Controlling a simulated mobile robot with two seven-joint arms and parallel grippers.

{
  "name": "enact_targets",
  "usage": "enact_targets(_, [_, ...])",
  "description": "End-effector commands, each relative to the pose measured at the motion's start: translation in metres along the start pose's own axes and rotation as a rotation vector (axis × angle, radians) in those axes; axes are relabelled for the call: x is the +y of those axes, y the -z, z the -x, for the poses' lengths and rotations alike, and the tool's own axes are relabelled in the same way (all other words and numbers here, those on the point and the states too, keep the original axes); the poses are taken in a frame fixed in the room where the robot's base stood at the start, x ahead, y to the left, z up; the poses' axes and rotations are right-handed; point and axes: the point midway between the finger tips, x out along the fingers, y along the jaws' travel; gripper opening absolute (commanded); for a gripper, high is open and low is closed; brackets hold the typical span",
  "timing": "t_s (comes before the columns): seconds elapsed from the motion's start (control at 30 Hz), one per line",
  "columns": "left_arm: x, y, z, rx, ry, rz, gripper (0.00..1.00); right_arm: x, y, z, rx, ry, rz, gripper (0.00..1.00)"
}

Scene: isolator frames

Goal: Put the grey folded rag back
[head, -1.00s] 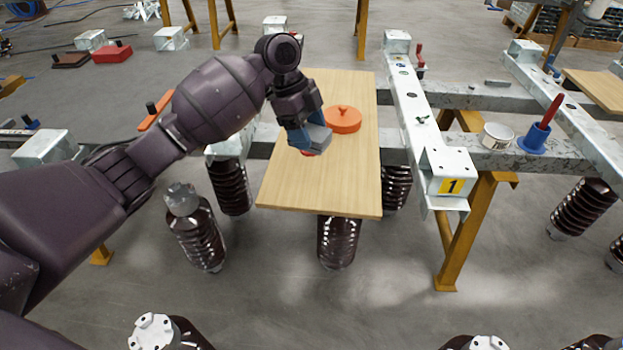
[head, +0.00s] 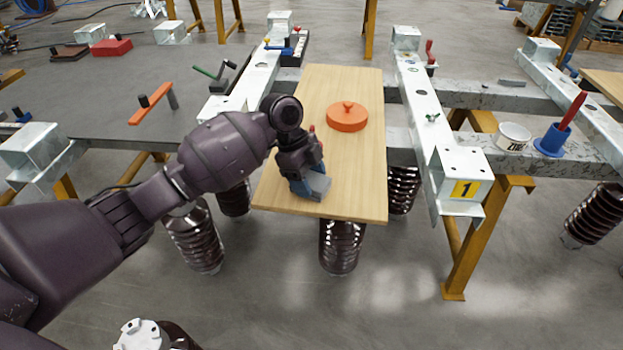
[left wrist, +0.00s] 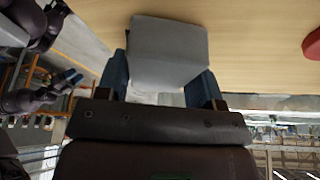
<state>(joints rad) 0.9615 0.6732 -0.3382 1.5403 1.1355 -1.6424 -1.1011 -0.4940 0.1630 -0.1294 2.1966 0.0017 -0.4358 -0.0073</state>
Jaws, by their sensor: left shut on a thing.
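My left gripper (head: 308,184) is shut on the grey folded rag (head: 318,186), over the near part of the wooden board (head: 345,190). In the left wrist view the rag (left wrist: 168,50) sticks out flat between the blue fingers, with the pale board (left wrist: 255,50) behind it. I cannot tell whether the rag touches the board. The gripper and wrist hide part of the board's left side.
An orange round lid (head: 347,117) lies on the board, behind and right of the gripper. A small red thing (head: 312,130) shows partly behind the wrist. To the right stand a metal beam marked 1 (head: 463,188), a white tub (head: 513,136) and a blue holder (head: 552,140).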

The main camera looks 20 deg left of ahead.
Motion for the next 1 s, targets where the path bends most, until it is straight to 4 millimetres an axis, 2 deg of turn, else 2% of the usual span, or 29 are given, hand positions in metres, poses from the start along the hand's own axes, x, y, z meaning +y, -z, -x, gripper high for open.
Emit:
enact_targets(0.03, [0.0, -0.002, -0.005, 0.0, -0.001, 0.001, 0.42, 0.0, -0.002, -0.001, -0.002, 0.0, 0.003, 0.5])
enact_targets(0.33, [-0.001, -0.002, -0.003, 0.0, 0.003, -0.001, 0.42, 0.001, 0.003, 0.0, 0.009, 0.0, 0.005, 0.5])
enact_targets(0.37, [-0.001, -0.002, -0.004, 0.0, 0.003, -0.001, 0.62, 0.001, 0.003, 0.0, 0.009, 0.0, 0.005, 0.5])
enact_targets(0.5, [-0.001, -0.002, -0.003, 0.0, 0.003, -0.001, 0.84, 0.001, 0.003, 0.0, 0.01, -0.001, 0.005, 0.5])
enact_targets(0.53, [-0.001, -0.002, -0.003, 0.0, 0.003, -0.001, 0.86, 0.001, 0.003, -0.001, 0.01, -0.001, 0.005, 0.5])
enact_targets(0.83, [-0.001, -0.001, -0.001, 0.0, 0.004, -0.001, 0.86, 0.001, 0.004, -0.001, 0.011, -0.001, 0.004, 0.5])
enact_targets(1.0, [-0.002, 0.0, 0.019, -0.001, 0.009, -0.003, 0.86, 0.002, 0.011, 0.002, 0.023, -0.003, -0.001, 0.5])
